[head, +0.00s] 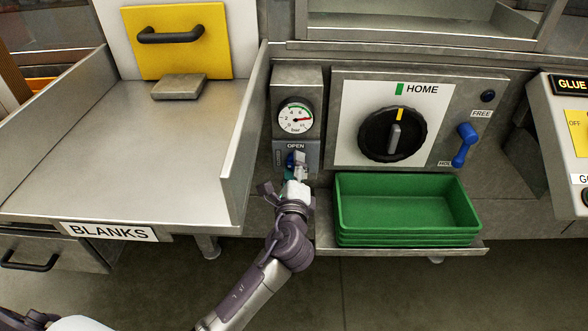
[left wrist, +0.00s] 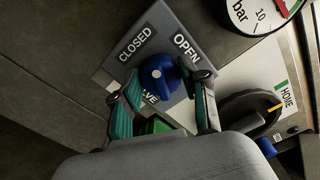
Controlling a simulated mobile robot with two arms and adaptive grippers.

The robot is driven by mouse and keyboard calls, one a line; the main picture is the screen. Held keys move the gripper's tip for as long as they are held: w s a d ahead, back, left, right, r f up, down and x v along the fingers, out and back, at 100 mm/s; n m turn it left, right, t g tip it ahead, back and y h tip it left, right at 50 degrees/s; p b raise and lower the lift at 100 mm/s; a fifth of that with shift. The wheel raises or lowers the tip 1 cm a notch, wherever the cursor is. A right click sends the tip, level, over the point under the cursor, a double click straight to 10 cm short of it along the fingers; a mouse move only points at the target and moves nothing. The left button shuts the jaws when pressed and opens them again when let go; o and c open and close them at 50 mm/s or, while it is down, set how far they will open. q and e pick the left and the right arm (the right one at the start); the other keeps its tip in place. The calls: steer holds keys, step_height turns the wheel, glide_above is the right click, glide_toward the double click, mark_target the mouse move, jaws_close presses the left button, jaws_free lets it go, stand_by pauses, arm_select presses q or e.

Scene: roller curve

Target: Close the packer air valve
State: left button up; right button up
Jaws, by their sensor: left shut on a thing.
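The blue valve knob (left wrist: 158,76) sits on a grey plate (left wrist: 128,73) lettered CLOSED and OPEN. In the head view the plate is below the gauge, with OPEN (head: 296,146) at the top and the other label at its left. My left gripper (head: 297,164) is at the knob and hides most of it there. In the left wrist view the left gripper's fingers (left wrist: 160,88) lie on either side of the knob, shut on it. The knob's exact angle is hard to tell. My right gripper is not in view.
A round bar gauge (head: 295,118) is right above the valve. To the right are a black HOME dial (head: 380,152), a blue lever (head: 464,146) and green trays (head: 405,222) on a shelf. The metal BLANKS table (head: 130,180) has a raised side wall close at the left.

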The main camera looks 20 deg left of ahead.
arm_select(q)
steer(key=shift+f+n+b, duration=0.15)
steer(key=shift+n+b, duration=0.3)
steer(key=shift+n, duration=0.9)
steer(key=shift+f+n+b, duration=0.1)
steer(key=shift+n+b, duration=0.3)
steer(key=shift+n, duration=0.95)
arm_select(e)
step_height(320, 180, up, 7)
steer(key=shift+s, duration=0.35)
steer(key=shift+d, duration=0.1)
arm_select(q)
steer(key=o, duration=1.1)
steer(key=shift+r, duration=0.1)
steer(key=shift+o, duration=0.2)
steer(key=shift+s, duration=0.1)
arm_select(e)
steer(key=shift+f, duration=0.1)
arm_select(q)
steer(key=v, duration=1.2)
